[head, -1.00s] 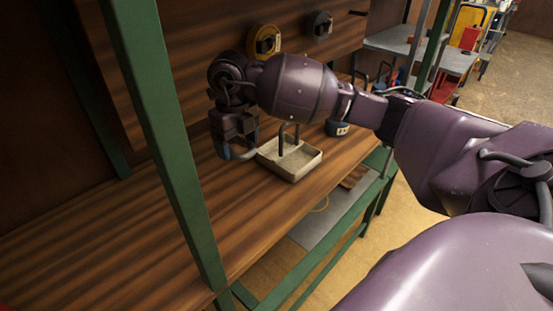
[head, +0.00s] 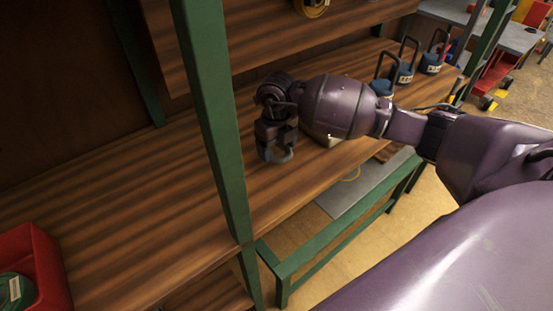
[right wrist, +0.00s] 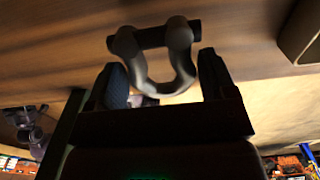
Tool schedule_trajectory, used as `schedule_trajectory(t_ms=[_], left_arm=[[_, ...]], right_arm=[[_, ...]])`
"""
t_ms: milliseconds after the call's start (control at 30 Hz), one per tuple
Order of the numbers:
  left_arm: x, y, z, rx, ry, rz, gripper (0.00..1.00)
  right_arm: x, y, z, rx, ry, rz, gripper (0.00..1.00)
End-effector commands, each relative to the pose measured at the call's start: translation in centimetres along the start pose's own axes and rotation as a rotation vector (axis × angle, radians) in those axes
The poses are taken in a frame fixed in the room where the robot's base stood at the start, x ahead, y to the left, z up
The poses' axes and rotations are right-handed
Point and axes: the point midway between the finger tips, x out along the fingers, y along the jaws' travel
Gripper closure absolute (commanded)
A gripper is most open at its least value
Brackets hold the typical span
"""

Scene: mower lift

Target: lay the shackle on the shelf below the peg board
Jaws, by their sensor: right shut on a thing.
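The gripper is over the shelf's front part, right of a green post. I cannot tell whether the shackle touches the wood. My left gripper is not in view.
A green post (head: 215,130) stands left of the gripper. A pale tray (head: 322,139) is mostly hidden behind my arm. Several blue padlocks (head: 405,75) stand further right. A red bin (head: 50,260) is at lower left.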

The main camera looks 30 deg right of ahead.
Motion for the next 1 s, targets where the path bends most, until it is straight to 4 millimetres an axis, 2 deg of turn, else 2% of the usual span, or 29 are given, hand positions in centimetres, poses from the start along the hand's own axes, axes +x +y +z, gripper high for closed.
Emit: schedule_trajectory(t_ms=[200, 300, 500, 733, 767, 900, 1000], left_arm=[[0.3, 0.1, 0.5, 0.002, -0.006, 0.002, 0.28], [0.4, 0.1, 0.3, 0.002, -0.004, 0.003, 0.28], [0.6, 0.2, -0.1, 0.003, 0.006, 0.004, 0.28], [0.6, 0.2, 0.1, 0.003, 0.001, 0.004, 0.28], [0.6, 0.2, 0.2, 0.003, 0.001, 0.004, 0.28], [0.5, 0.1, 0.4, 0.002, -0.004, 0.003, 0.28], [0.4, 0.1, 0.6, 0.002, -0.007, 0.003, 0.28]], right_arm=[[3.7, 0.1, -0.1, 0.0, 0.007, 0.002, 0.56], [4.9, 0.0, 0.0, 0.001, 0.005, 0.001, 0.56], [5.0, 0.0, 0.1, 0.0, 0.001, 0.0, 0.56], [5.3, 0.0, 0.1, 0.0, 0.002, 0.0, 0.56], [5.4, 0.0, 0.0, 0.0, 0.002, 0.0, 0.22], [5.3, 0.0, 0.0, 0.0, 0.002, 0.0, 0.0], [5.3, 0.0, 0.0, 0.0, 0.002, 0.0, 0.0]])
